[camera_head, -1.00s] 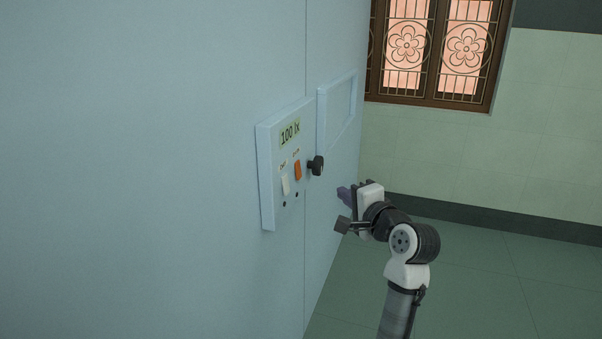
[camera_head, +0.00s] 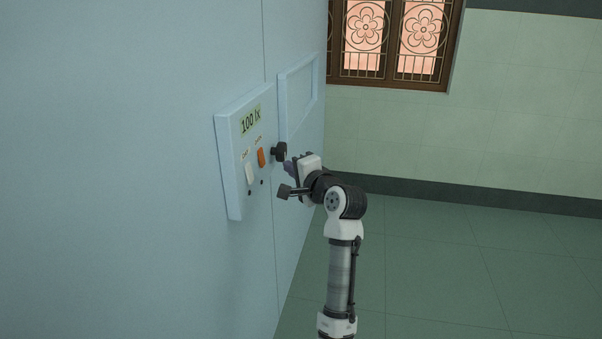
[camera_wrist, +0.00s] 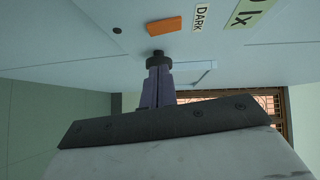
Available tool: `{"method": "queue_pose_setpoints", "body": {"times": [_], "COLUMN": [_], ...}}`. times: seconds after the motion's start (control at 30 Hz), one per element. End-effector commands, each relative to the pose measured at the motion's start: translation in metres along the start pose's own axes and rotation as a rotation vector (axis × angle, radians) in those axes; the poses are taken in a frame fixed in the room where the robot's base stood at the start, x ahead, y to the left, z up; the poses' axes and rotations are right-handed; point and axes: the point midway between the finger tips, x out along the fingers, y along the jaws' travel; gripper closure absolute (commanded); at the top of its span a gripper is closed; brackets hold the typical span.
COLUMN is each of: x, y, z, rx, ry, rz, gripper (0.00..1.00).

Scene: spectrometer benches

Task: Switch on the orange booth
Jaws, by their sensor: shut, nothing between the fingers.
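A pale blue control panel (camera_head: 228,150) sits on the large blue booth wall. It carries a display (camera_head: 250,120) reading "100 lx", a white rocker switch (camera_head: 250,173) and an orange rocker switch (camera_head: 261,157). The orange switch (camera_wrist: 163,26) shows in the wrist view beside a "DARK" label (camera_wrist: 200,16). A black knob (camera_head: 279,151) sticks out to the right of the orange switch. My gripper (camera_head: 287,166) is shut and empty, its purple fingers just below and right of the knob. In the wrist view the fingertips (camera_wrist: 158,70) overlap the knob (camera_wrist: 158,58); I cannot tell whether they touch it.
A raised blue frame (camera_head: 299,97) is on the wall right of the panel. Small black dots lie under the switches. Open green floor (camera_head: 430,260) lies to the right, with a tiled wall (camera_head: 510,120) and a barred window (camera_head: 395,40) behind.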

Motion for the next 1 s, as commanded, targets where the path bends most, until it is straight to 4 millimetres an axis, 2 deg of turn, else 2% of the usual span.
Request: {"method": "queue_pose_setpoints", "body": {"times": [0.1,0.3,0.8,1.0], "x": [0.025,0.043,0.049,0.054], "y": [-0.002,-0.001,0.000,0.001], "z": [0.001,0.022,0.029,0.034], "rx": [0.001,0.000,0.002,0.055], "ry": [-0.002,-0.001,0.000,-0.002], "rz": [0.000,0.000,-0.002,-0.056], "gripper": [1.00,1.00,1.00,1.00]}}
